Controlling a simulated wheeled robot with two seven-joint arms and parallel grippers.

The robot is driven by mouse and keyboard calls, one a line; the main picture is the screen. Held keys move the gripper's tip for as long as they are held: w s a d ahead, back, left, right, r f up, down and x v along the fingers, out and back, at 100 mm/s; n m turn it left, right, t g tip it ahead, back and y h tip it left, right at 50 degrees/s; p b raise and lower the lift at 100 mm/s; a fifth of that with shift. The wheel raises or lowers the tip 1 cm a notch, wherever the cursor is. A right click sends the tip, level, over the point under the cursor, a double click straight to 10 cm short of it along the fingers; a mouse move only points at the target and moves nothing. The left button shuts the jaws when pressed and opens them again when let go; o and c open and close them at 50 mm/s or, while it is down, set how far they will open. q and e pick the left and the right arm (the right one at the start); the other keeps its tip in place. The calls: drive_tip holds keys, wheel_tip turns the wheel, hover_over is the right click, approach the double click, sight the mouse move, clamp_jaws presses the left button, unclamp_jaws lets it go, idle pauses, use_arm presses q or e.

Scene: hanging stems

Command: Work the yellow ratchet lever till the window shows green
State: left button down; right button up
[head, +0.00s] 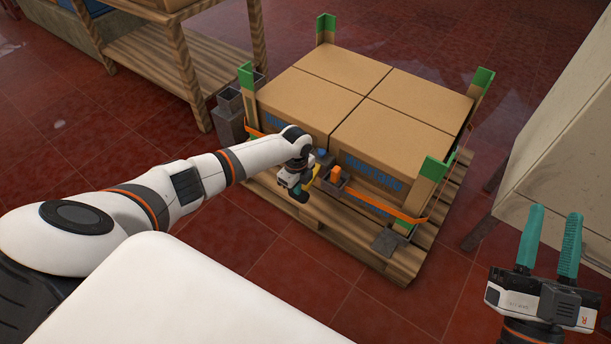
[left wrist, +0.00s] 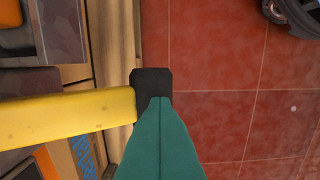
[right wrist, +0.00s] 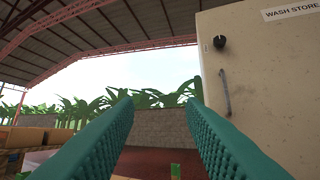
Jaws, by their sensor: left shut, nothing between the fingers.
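The yellow ratchet lever (left wrist: 70,118) runs in from the left in the left wrist view and ends in a black tip (left wrist: 152,82). In the head view the lever (head: 314,180) is a small yellow strip beside the ratchet (head: 332,184) on the orange strap (head: 385,206). My left gripper (head: 302,184) is at the lever's end. Its teal fingers (left wrist: 160,108) are shut with nothing between them, close against the black tip; contact is not certain. The indicator window cannot be made out. My right gripper (head: 555,212) is open and empty, away to the right.
Strapped cartons (head: 350,100) with green-capped corner posts (head: 433,170) stand on a wooden pallet (head: 340,238). A wooden rack (head: 160,55) is at the back left. A pale cabinet (head: 560,150) stands at the right. The red tiled floor (head: 380,310) in front is clear.

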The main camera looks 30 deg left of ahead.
use_arm(q)
drive_tip(key=shift+r, duration=0.2)
drive_tip(key=shift+s+r+p, duration=0.2)
drive_tip(key=shift+r+p, duration=0.45)
drive_tip(key=shift+p, duration=0.5)
drive_tip(key=shift+s+r+p, duration=0.25)
drive_tip(key=shift+r+p, duration=0.3)
drive_tip(key=shift+p, duration=0.3)
use_arm(e)
wheel_tip(320, 180, down, 14)
drive_tip(key=d+g+h, duration=0.2)
drive_tip(key=g+h, duration=0.1)
drive_tip(key=g, duration=0.7)
drive_tip(key=shift+s+d+f+m+g+h, duration=0.2)
drive_tip(key=shift+m+g+h, duration=0.1)
drive_tip(key=shift+g, duration=0.1)
use_arm(q)
drive_tip(key=shift+r+p, duration=0.65)
drive_tip(key=shift+p, duration=0.1)
use_arm(e)
drive_tip(key=s+d+f+g+h, duration=0.1)
drive_tip(key=s+d+f+g, duration=0.1)
drive_tip(key=s+f+g, duration=0.2)
drive_tip(key=shift+s, duration=0.25)
drive_tip(key=shift+f, duration=0.1)
